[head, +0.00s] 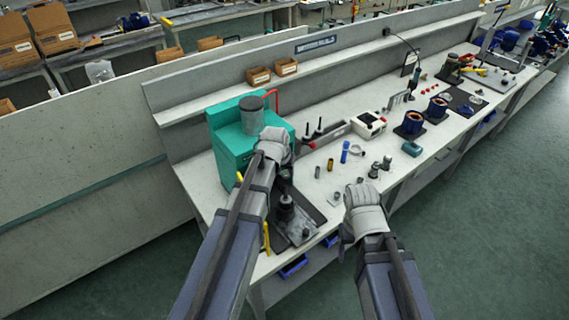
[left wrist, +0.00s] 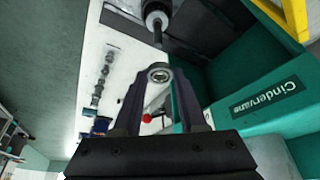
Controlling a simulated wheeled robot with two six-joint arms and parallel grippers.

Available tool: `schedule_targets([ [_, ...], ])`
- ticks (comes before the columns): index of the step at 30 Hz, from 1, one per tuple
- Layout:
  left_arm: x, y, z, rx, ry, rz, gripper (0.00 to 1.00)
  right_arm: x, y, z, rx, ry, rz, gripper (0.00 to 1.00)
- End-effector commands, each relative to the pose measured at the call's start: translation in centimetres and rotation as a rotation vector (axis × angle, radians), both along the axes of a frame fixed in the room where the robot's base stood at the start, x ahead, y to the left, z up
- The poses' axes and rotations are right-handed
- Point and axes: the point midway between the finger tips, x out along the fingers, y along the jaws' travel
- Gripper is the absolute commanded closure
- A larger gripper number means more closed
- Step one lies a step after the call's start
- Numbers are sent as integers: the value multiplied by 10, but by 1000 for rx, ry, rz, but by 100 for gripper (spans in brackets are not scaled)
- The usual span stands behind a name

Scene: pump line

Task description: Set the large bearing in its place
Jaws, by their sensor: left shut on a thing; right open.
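My left gripper (left wrist: 160,82) is shut on the large bearing (left wrist: 160,73), a metal ring held between the fingertips in the left wrist view. A dark fixture with an upright shaft (left wrist: 157,32) is just beyond the bearing there; whether they touch I cannot tell. In the head view my left gripper (head: 284,174) is in front of the teal press, above the dark fixture (head: 286,208); the bearing is hidden there. My right gripper (head: 345,236) is open at the bench's front edge, its fingertips mostly hidden by its wrist.
The teal press (head: 230,150) with a grey cylinder on top stands close behind my left gripper. Small metal parts and a blue bottle (head: 345,151) stand mid-bench.

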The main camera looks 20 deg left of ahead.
Motion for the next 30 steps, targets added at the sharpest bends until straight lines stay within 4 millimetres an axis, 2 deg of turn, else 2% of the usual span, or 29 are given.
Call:
schedule_targets([
  [8, 0, 0, -13, 0, 0, 0, 90, 0, 0, -13, 0, 0, 2, 32],
  [18, 0, 0, -42, 0, 0, 0, 90, 0, 0, -42, -1, 0, 6, 32],
  [30, 0, 0, -44, 0, 0, 0, 90, 0, 0, -44, -1, 0, 7, 32],
])
